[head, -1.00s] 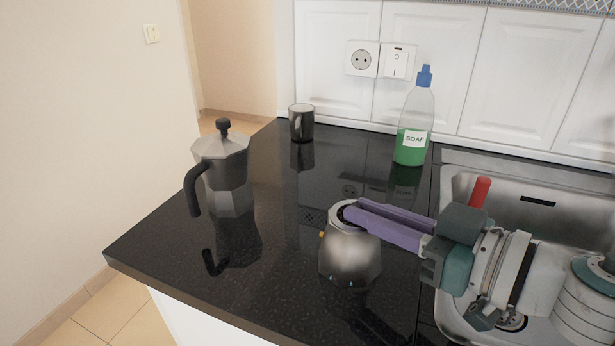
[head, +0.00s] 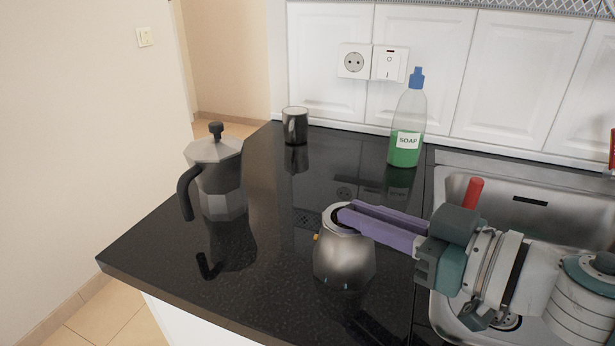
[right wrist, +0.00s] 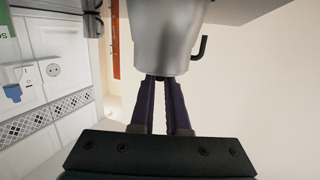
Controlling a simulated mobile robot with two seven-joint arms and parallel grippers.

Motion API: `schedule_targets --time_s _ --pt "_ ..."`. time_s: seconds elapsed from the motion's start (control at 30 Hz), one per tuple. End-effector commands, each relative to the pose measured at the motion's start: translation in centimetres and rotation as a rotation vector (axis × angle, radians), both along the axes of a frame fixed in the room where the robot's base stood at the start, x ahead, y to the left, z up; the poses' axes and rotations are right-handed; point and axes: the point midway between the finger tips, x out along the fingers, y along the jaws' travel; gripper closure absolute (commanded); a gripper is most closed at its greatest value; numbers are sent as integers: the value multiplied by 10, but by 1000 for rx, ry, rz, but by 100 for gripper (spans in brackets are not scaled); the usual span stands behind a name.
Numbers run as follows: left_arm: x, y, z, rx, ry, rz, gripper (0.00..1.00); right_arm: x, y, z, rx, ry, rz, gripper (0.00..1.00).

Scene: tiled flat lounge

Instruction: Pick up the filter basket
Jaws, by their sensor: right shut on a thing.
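The filter basket (head: 335,214) sits in the mouth of the silver moka pot base (head: 344,260); only a small dark-and-silver rim area shows and its body is hidden. My right gripper (head: 345,213) reaches in from the right, its purple fingertips shut on the basket at the mouth. In the right wrist view, the fingers (right wrist: 164,84) close just at the rim of the metal base (right wrist: 165,40). The base stands upright on the black counter. My left gripper is not in view.
The moka pot's upper part (head: 218,185), with black handle, stands to the left. A dark mug (head: 295,126) and green soap bottle (head: 405,135) stand at the back. A steel sink (head: 480,178) lies to the right. The counter (head: 160,262) is clear at front left.

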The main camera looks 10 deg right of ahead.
Motion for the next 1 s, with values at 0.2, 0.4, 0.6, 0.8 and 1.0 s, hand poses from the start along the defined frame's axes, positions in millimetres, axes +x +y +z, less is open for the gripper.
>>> schedule_targets --time_s 0.2,0.4,0.6,0.8,1.0 --pt "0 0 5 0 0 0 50 0 0 6 -1 0 1 100" --pt "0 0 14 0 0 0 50 0 0 19 -2 -1 0 100" --pt "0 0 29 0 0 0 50 0 0 40 -2 -1 1 100" --pt "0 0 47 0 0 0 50 0 0 65 -3 -1 1 100" --pt "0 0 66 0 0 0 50 0 0 91 -1 -1 2 100"
